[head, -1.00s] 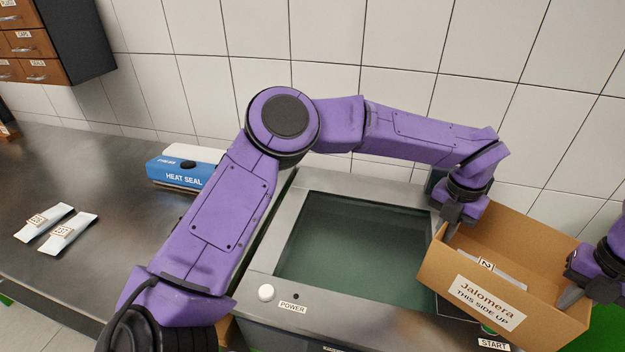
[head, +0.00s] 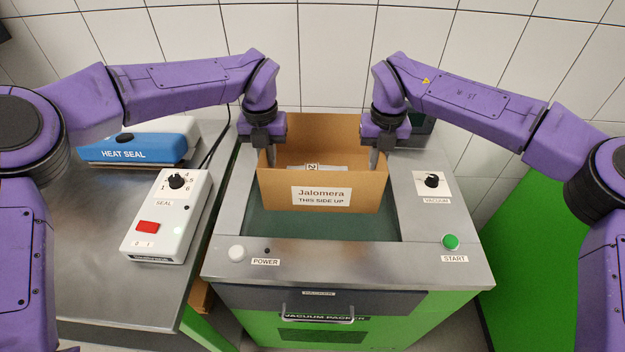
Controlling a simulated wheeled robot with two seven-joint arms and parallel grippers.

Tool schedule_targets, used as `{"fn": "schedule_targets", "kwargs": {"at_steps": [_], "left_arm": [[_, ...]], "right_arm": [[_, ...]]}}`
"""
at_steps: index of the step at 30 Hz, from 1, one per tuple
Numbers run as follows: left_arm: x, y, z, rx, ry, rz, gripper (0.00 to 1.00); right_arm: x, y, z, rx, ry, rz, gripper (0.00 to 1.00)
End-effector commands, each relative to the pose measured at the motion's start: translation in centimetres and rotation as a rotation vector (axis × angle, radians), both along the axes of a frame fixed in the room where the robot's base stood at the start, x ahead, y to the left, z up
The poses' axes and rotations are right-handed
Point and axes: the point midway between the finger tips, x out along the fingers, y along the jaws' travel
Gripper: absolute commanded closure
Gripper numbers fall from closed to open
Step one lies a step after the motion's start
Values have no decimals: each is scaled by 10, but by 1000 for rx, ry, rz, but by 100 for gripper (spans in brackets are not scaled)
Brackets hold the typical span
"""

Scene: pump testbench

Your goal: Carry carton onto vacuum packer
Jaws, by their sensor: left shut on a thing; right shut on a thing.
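The open cardboard carton (head: 320,204) is upright over the dark recessed window of the vacuum packer (head: 225,225). Its front label reads "Jalomera THIS SIDE UP", and a pale pouch (head: 318,168) shows inside. My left gripper (head: 266,158) is shut on the carton's left wall. My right gripper (head: 379,158) is shut on its right wall. I cannot tell whether the carton's bottom touches the packer. The carton hides the rear of the window.
A white seal control box (head: 168,215) and a blue heat sealer (head: 140,145) stand on the steel bench at left. The packer's top carries a power button (head: 237,253), a green start button (head: 451,242) and a vacuum knob (head: 432,181). The window's front strip is clear.

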Motion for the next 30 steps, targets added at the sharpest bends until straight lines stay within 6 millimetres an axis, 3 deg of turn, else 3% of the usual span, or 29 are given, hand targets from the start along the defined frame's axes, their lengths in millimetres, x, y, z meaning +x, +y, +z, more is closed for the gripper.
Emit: {"fn": "schedule_targets", "kwargs": {"at_steps": [11,26,27,28,29,30], "left_arm": [[1,1,-8,1,-1,2,100],[1,1,-56,1,-1,2,100],[1,1,-51,1,-1,2,81],[0,1,-50,1,-1,2,72],[0,1,-50,1,-1,2,66],[0,1,-50,1,-1,2,66]], "right_arm": [[0,-1,-8,-1,-1,-3,100],[0,-1,-56,-1,-1,-3,100],[0,-1,-51,-1,-1,-3,81],[0,-1,-50,-1,0,-2,72],[0,-1,-50,-1,0,-2,66],[0,-1,-50,-1,0,-2,66]]}}
